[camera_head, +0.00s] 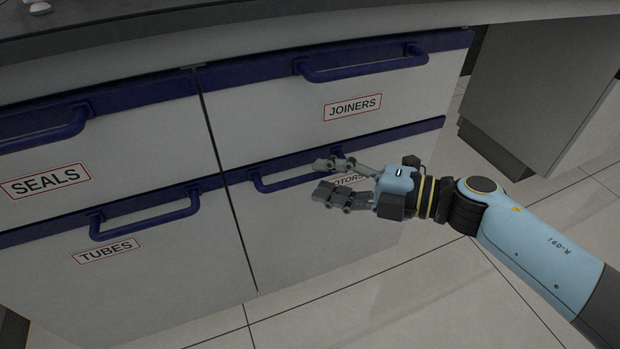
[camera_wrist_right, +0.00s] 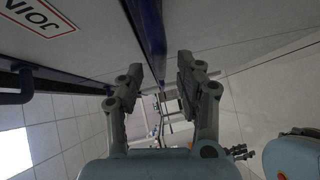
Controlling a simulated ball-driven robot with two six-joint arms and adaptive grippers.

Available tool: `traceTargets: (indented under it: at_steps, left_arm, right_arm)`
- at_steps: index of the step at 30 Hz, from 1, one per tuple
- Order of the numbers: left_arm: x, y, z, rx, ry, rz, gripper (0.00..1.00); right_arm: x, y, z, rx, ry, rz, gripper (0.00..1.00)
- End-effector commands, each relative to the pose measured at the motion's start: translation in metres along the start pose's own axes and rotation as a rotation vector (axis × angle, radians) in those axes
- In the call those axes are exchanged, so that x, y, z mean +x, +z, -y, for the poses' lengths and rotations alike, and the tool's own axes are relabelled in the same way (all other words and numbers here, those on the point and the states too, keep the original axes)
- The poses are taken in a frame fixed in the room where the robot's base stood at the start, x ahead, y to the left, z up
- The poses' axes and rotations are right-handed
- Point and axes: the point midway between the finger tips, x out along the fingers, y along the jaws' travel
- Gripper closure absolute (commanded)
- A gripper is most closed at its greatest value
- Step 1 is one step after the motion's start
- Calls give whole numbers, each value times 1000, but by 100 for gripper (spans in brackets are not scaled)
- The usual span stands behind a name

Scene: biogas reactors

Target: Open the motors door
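The motors door (camera_head: 290,226) is the lower right front of the cabinet, and it looks closed. In the right wrist view the gripper (camera_wrist_right: 160,88) is open, with a gap between the fingers and nothing held. I cannot tell whether it touches the handle.
The joiners drawer (camera_head: 300,115) with its blue handle (camera_head: 365,72) is directly above. The seals drawer (camera_head: 55,155) and tubes door (camera_head: 110,275) are at the left. A grey cabinet (camera_head: 545,80) stands at the right. The tiled floor (camera_head: 420,305) in front is clear.

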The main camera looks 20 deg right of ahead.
Motion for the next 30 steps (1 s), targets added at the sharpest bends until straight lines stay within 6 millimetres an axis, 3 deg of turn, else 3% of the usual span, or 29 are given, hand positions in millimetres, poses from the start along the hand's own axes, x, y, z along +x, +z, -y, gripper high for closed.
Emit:
traceTargets:
  at_steps: [6, 17, 25, 30]
  left_arm:
    - [-9, -13, -2, 2, 2, -3, 60]
    - [-12, -16, -3, 2, 2, -3, 60]
    - [-12, -15, -3, 2, 3, -2, 60]
    - [-12, -15, -3, 2, 3, -2, 60]
  right_arm:
    - [29, 0, 1, 1, 1, 0, 64]
    - [34, 0, 0, 1, -1, 0, 64]
    - [34, 0, 0, 1, 0, 0, 99]
    - [34, 0, 0, 1, 0, 0, 100]
